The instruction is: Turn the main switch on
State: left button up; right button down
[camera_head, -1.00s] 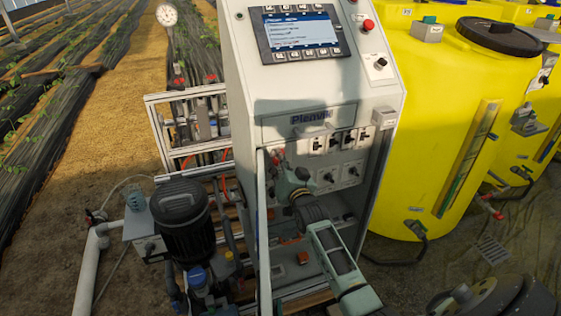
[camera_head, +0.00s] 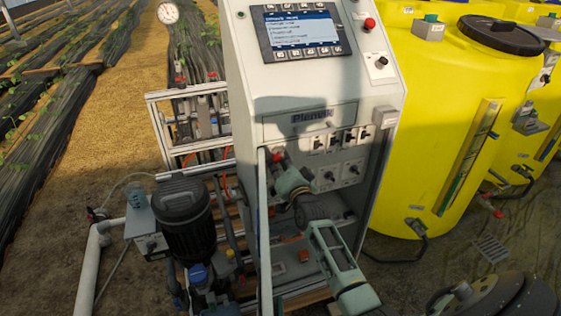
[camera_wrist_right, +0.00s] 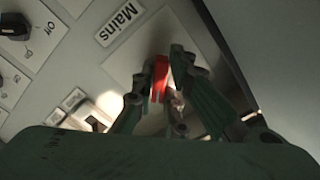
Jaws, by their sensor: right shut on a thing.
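The main switch (camera_wrist_right: 159,78) has a red handle on a pale plate, beside the label "Mains" (camera_wrist_right: 119,22) in the right wrist view. The handle lies at a slant to the label's lettering. My right gripper (camera_wrist_right: 165,92) is shut on the red handle, one green-and-black finger on each side. In the head view my right gripper (camera_head: 279,158) is at the left part of the cabinet's lower panel. There the gripper and wrist hide most of the switch. My left gripper is not in view.
The grey control cabinet (camera_head: 240,90) has a lit screen (camera_head: 300,33) and a red button (camera_head: 369,24). Several black rotary switches (camera_head: 351,170) sit right of my gripper. A cabinet frame edge (camera_head: 264,230) stands left of my arm. A pump motor (camera_head: 183,215) and yellow tanks (camera_head: 425,130) flank the cabinet.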

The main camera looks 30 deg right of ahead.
jog(key=c, duration=1.8)
grip_release()
jog(key=shift+o, duration=0.2)
jog(key=v, duration=1.2)
jog(key=shift+a, duration=0.1)
